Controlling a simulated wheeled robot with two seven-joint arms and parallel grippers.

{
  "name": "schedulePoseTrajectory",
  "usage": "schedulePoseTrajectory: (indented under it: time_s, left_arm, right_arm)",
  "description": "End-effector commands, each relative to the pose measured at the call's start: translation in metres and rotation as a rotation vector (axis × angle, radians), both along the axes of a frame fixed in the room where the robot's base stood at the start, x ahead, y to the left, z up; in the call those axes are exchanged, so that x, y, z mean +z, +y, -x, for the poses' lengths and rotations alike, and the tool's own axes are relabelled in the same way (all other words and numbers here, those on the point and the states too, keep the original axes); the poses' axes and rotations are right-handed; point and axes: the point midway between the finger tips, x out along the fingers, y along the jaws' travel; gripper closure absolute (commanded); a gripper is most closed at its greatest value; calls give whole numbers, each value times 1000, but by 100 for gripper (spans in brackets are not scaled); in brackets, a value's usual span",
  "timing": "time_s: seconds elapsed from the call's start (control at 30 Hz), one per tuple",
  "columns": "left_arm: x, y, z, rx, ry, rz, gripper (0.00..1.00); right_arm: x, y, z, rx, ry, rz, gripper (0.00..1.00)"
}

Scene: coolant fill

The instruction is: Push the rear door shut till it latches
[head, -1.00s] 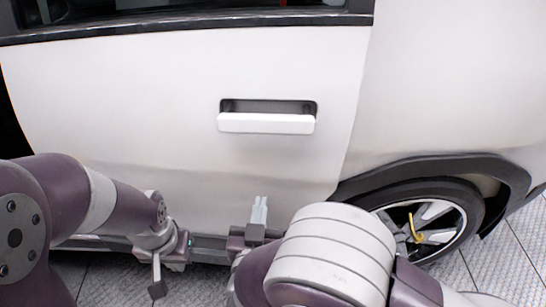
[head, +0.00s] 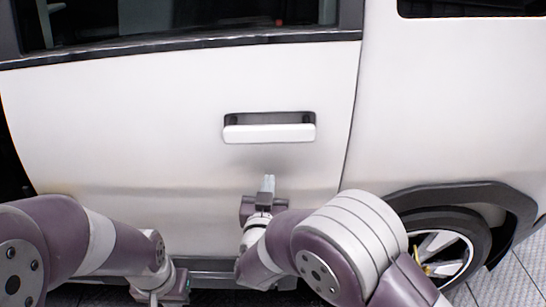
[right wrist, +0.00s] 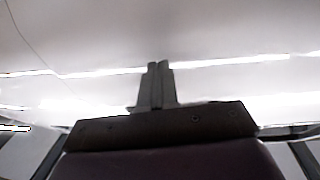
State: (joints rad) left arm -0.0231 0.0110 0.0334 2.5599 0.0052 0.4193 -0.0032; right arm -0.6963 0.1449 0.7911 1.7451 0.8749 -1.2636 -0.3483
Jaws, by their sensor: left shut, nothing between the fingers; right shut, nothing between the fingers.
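The white rear door (head: 180,100) fills the middle of the head view, with its pale handle (head: 269,133) in a dark recess. A thin dark seam separates the door's right edge from the white body panel; I cannot tell whether it is fully flush or latched. My right gripper (head: 268,184) is shut and empty, its fingertips at the door's lower panel below the handle. In the right wrist view its closed fingers (right wrist: 157,70) point at a white surface; contact is not certain. My left gripper (head: 153,295) is low at the left, shut, partly hidden by its own arm.
The rear wheel (head: 440,245) and its dark arch (head: 460,193) are right of the door. The dark sill (head: 215,266) runs below it. Grey tiled floor (head: 505,280) shows at the lower right.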

Motion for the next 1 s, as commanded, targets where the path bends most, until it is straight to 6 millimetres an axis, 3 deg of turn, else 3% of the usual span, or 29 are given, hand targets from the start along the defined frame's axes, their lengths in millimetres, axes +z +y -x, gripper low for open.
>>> schedulePoseTrajectory:
  time_s: [0.37, 1.0]
  left_arm:
    - [0, 0, 0, 0, 0, 0, 100]
    - [-5, 0, 0, 0, 0, 0, 100]
  right_arm:
    - [0, -1, -3, 1, 1, 0, 100]
    - [0, -3, -32, 49, 0, -1, 100]
